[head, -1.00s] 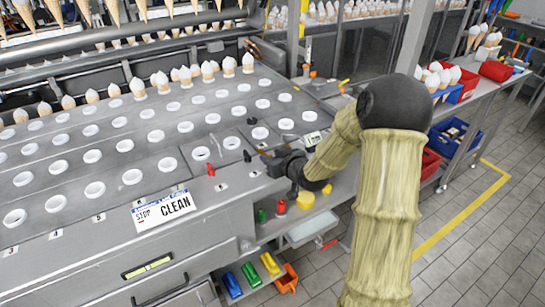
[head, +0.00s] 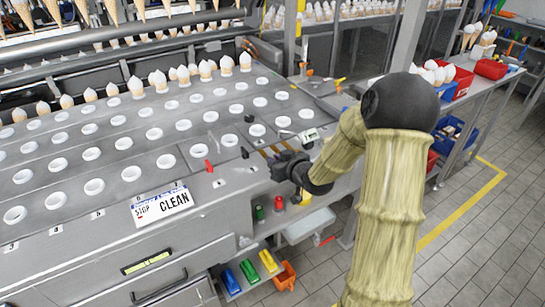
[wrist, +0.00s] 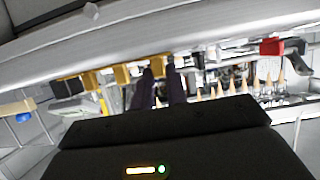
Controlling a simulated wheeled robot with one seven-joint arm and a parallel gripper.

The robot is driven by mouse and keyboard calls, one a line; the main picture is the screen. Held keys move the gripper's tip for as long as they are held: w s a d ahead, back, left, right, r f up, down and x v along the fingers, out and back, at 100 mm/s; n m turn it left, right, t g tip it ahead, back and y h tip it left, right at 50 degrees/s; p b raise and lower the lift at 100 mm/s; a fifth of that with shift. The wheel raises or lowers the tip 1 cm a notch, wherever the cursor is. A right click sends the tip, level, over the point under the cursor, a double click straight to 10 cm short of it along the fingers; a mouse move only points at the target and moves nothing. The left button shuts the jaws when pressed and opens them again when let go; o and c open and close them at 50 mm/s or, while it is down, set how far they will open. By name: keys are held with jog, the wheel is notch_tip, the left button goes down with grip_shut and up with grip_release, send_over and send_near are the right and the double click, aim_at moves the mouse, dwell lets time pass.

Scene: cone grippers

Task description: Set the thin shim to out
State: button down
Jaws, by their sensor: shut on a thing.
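Several brass-coloured tabs (head: 268,151) show in the head view at the right front edge of the grey machine top, just ahead of my gripper (head: 274,157). In the wrist view my two dark fingers (wrist: 162,72) are close together. They are shut on a narrow brass tab (wrist: 160,68), mostly hidden between them. A wider brass tab (wrist: 122,75) stands to its left, apart from the fingers. I take the gripped tab for the thin shim, but its thickness and how far it sticks out cannot be told.
A red peg (head: 208,165) and black pegs stand near my gripper. Below are a green bottle (head: 259,213), a red bottle (head: 279,203) and a white tray (head: 310,226). The floor at right is open.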

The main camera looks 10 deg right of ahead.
jog(key=shift+s+d, duration=0.15)
jog(key=shift+s, duration=0.25)
jog(key=shift+f, duration=0.15)
jog(key=c, duration=1.4)
grip_release()
jog(key=shift+w, duration=0.1)
jog(key=shift+w, duration=0.1)
jog(key=b+v, duration=0.3)
jog(key=v, duration=1.4)
jog(key=shift+s+b, duration=0.25)
jog(key=shift+b, duration=0.1)
